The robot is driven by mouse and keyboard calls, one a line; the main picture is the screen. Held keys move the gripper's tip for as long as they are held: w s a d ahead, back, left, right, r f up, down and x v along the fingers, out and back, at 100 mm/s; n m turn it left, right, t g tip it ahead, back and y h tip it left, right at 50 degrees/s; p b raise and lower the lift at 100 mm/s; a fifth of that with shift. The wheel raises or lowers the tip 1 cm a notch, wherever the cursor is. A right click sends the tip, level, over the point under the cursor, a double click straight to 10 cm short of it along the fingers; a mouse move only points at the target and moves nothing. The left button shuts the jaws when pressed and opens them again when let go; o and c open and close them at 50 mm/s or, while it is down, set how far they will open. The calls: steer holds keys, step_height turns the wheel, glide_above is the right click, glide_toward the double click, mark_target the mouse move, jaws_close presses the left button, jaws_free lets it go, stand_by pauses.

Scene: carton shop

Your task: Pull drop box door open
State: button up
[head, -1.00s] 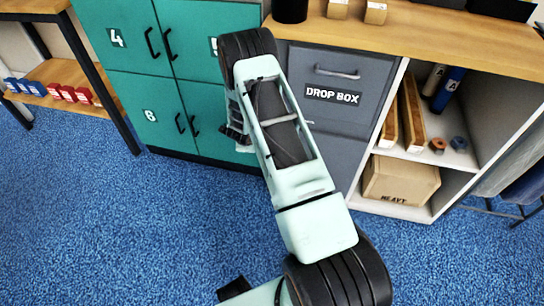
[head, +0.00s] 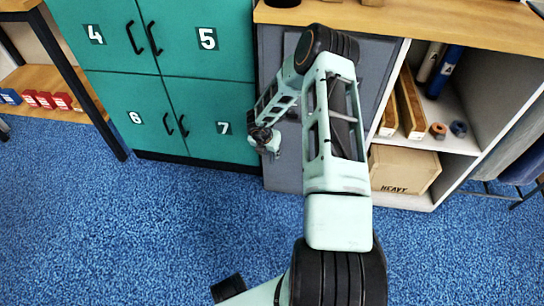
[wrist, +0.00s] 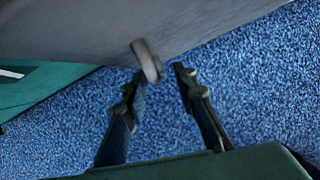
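The grey drop box door (head: 375,62) is largely hidden behind my arm in the head view, and its handle and label are covered there. In the wrist view the grey front (wrist: 200,22) fills the top, and a blurred grey handle (wrist: 148,60) stands out from it. My gripper (wrist: 160,72) is open, with the handle at the tip of its left finger and the right finger apart from it. I cannot tell whether the left finger touches the handle. In the head view my gripper (head: 265,142) is in front of the grey cabinet's left side.
Green lockers (head: 155,85) stand directly left of the grey cabinet. An open shelf to the right holds a carton (head: 404,168) and wooden bars (head: 410,103). A wooden counter (head: 430,22) runs above. Blue carpet (head: 150,235) is clear in front.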

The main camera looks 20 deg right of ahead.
steer(key=shift+x, duration=1.3)
jaws_close()
